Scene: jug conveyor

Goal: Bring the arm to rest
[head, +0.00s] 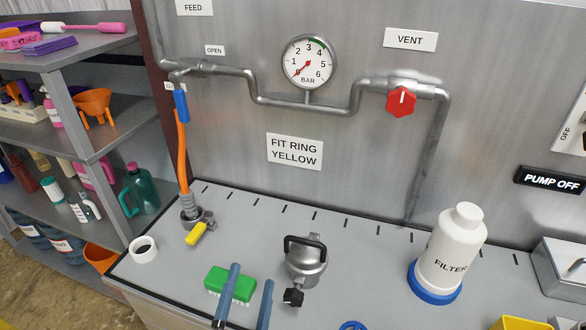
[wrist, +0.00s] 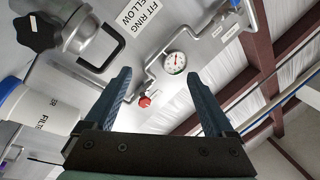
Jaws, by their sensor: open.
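My gripper (head: 251,275) shows at the bottom middle of the head view as two blue fingers. One finger overlaps a green brush (head: 217,283) in the picture; I cannot tell the height between them. In the wrist view my gripper (wrist: 157,75) is open, its fingers wide apart with nothing between them. Beyond the fingers that view shows the wall panel with its gauge (wrist: 175,63) and red vent knob (wrist: 144,101). The rest of my arm is out of the head view.
A metal housing with a black handle (head: 305,262) stands right of the fingers. A white filter (head: 452,250) on a blue ring stands farther right. An orange hose (head: 182,155), a yellow-handled valve (head: 200,232) and a white roll (head: 143,249) are at left. The bench's middle back is clear.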

